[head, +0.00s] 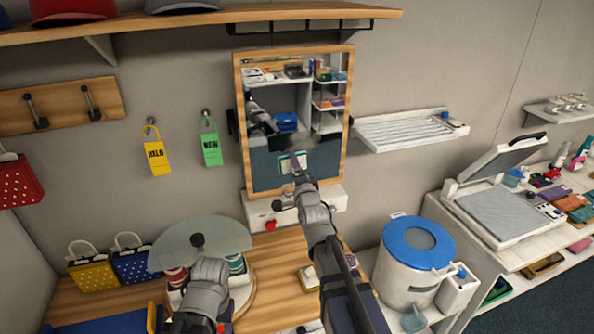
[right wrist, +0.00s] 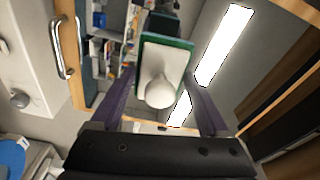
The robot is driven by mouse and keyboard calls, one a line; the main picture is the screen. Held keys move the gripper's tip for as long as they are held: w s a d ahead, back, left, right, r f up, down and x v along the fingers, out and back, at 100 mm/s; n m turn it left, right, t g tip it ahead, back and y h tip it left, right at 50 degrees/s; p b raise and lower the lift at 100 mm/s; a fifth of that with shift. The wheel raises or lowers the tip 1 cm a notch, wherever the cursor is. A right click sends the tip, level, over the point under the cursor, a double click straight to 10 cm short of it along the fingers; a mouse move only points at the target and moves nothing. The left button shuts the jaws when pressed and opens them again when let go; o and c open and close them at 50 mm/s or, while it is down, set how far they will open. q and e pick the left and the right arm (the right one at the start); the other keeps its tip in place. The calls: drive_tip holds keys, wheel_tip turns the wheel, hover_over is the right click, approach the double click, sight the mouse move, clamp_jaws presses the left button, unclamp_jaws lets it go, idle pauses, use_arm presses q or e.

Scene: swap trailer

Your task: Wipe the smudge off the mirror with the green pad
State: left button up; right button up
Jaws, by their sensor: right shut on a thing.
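The mirror (head: 270,172) hangs upright on the wall in a wooden frame. A faint grey smear (head: 322,141) shows on its lower right part; I cannot tell it surely from the reflections. My right gripper (head: 299,178) is in front of the lower mirror, shut on the green pad (head: 287,163). In the right wrist view the pad (right wrist: 181,48) has a green edge, a white back and a white knob (right wrist: 158,92) between my right fingers (right wrist: 162,100). I cannot tell whether the pad touches the glass. My left gripper (head: 203,285) is low at the front; its fingers are unclear.
A small white shelf (head: 330,205) sits under the mirror. A round glass-topped stand (head: 225,235) is near my left arm. A white bin with a blue lid (head: 405,285) stands at right. A wall shelf (head: 240,13) overhangs the mirror, and tags (head: 157,157) hang left of it.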

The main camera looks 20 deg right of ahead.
sight(287, 145)
drive_tip(key=shift+w, duration=2.2)
drive_tip(key=shift+w+a, duration=0.1)
drive_tip(key=shift+w, duration=0.95)
drive_tip(key=shift+s, duration=0.15)
drive_tip(key=shift+r, duration=0.1)
drive_tip(key=shift+w+r+p, duration=0.2)
drive_tip(key=shift+r+p, duration=0.85)
drive_tip(key=shift+p, duration=0.05)
